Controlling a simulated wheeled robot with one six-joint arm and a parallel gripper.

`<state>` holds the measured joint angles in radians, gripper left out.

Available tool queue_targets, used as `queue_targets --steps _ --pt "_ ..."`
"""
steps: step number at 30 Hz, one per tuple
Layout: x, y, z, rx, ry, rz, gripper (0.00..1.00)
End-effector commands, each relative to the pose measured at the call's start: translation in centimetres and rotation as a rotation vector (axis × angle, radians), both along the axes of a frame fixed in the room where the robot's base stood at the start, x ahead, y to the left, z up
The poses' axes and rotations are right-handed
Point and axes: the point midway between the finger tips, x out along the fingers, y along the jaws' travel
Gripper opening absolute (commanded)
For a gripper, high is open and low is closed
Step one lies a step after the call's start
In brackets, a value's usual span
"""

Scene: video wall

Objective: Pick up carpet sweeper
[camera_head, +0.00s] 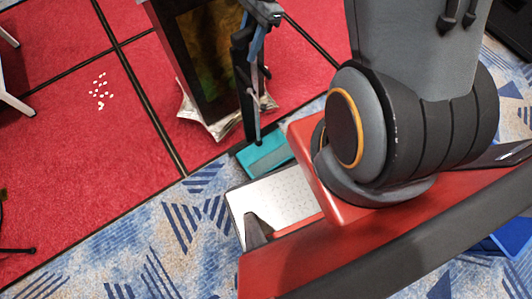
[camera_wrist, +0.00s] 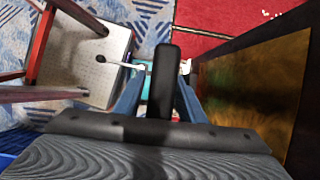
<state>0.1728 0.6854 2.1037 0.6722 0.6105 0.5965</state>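The carpet sweeper has a teal head (camera_head: 265,153) flat on the floor and a dark upright handle (camera_head: 243,65). In the wrist view its black handle (camera_wrist: 163,80) stands between my fingers, and a bit of teal shows beyond it. My gripper (camera_head: 256,48) comes down from the top of the head view beside the upper handle. In the wrist view my gripper (camera_wrist: 162,72) has its two blue fingers apart, one on each side of the handle. A gap shows between the left finger and the handle; contact on the right cannot be told.
A dark panel stand with a golden-brown face (camera_head: 205,55) is close behind the sweeper and at right in the wrist view (camera_wrist: 252,85). White specks (camera_head: 100,92) lie on the red carpet (camera_head: 60,150). White chair-like legs (camera_head: 12,100) stand at far left.

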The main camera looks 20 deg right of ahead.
Motion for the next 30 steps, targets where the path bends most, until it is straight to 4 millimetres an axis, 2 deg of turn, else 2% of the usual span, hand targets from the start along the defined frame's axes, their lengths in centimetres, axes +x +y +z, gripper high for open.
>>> queue_targets --steps 1,6,17,23,30 --pt "0.0 0.0 0.0 0.0 0.0 0.0 0.27" --pt "0.0 0.0 0.0 0.0 0.0 0.0 0.0" --pt "0.1 0.0 0.7 0.0 -0.003 0.0 0.0" --pt "0.1 0.0 3.0 0.0 -0.005 0.001 0.0" --pt "0.1 0.0 6.8 0.0 -0.005 0.0 0.0"
